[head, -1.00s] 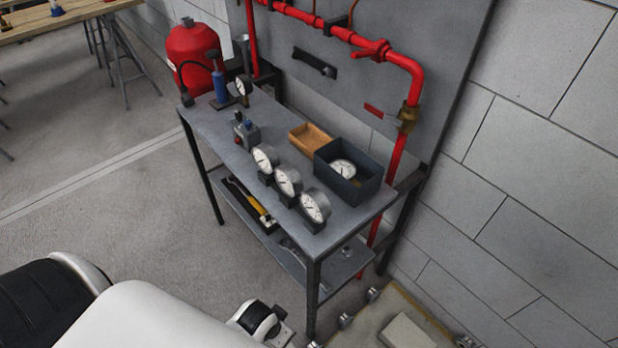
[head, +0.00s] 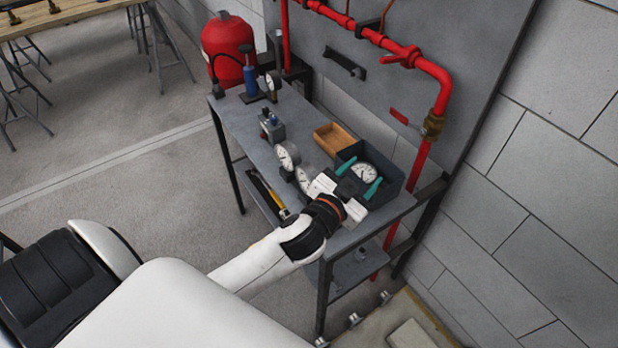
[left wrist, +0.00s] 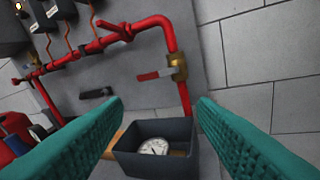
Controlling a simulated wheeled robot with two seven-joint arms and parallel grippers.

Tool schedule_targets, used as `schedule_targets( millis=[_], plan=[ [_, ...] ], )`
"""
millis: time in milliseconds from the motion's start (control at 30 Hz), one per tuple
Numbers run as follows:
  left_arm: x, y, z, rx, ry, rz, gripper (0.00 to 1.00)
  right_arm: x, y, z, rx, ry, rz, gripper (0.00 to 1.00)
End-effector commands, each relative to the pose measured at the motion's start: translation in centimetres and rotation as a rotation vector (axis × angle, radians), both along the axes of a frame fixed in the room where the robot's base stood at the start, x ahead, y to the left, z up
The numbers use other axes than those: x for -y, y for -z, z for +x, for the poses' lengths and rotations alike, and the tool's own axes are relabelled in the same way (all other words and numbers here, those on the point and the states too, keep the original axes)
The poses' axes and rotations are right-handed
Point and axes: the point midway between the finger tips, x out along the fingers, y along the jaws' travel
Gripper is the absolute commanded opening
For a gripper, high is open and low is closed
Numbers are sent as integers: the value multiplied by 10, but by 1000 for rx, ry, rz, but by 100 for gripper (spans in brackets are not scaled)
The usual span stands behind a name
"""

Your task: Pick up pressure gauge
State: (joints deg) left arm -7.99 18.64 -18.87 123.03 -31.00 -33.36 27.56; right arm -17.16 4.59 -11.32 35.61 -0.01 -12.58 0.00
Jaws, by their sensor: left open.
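A round white-faced pressure gauge (head: 366,173) lies in the dark open box (head: 397,186) on the workbench. It also shows in the left wrist view (left wrist: 154,147), low between the fingers. Two more gauges, one (head: 287,154) and a second (head: 304,178) partly covered by my gripper, stand in a row on the bench left of the box. The third of that row is hidden behind my arm. My left gripper (head: 360,177) is open and empty, its teal fingers at the near side of the box. My right gripper is out of view.
A wooden tray (head: 334,139) sits just behind the dark box. A small grey device (head: 272,127), a blue bottle jack (head: 250,82) and another gauge (head: 273,80) stand farther back. Red pipes (head: 430,75) run on the panel behind the bench.

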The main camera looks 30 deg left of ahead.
Motion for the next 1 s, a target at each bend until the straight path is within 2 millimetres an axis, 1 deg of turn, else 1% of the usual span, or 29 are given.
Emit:
schedule_targets(
  millis=[33, 67, 100, 167, 200, 267, 300, 367, 433, 500, 567, 667, 700, 767, 800, 867, 900, 967, 1000],
  plan=[
    [12, -23, 12, 106, 64, 22, 53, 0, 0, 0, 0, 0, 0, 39],
    [20, -36, 17, 165, 107, 34, 53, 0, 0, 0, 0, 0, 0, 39],
    [32, -52, 22, 244, 172, 52, 53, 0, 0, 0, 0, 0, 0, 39],
    [51, -73, 25, 349, 281, 86, 53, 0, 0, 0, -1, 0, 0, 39],
    [64, -85, 26, 410, 360, 113, 53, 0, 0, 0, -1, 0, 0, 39],
    [84, -97, 24, 485, 485, 160, 53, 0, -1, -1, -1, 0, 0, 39],
    [97, -102, 21, 524, 574, 194, 53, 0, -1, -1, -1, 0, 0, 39],
    [114, -105, 16, 563, 708, 255, 53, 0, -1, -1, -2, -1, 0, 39],
    [129, -101, 10, 579, 866, 337, 53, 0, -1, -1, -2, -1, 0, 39],
    [138, -90, 4, 558, 1022, 429, 53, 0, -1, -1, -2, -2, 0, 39],
    [140, -76, 1, 512, 1147, 516, 53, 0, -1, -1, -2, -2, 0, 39],
    [128, -48, 0, 377, 1328, 671, 53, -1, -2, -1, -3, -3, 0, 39],
    [118, -36, 1, 302, 1387, 734, 53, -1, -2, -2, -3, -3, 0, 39],
    [98, -19, 5, 169, 1460, 830, 53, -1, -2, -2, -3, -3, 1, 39],
    [81, -9, 8, 69, 1494, 894, 53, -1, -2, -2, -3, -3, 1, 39],
    [50, 3, 14, -98, 1524, 983, 53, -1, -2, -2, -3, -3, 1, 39],
    [27, 9, 17, -219, 1529, 1037, 53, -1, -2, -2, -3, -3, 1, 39],
    [-9, 13, 22, -400, 1516, 1105, 53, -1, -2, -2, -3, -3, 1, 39],
    [-32, 13, 25, -515, 1495, 1142, 53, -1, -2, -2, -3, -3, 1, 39]
  ],
)
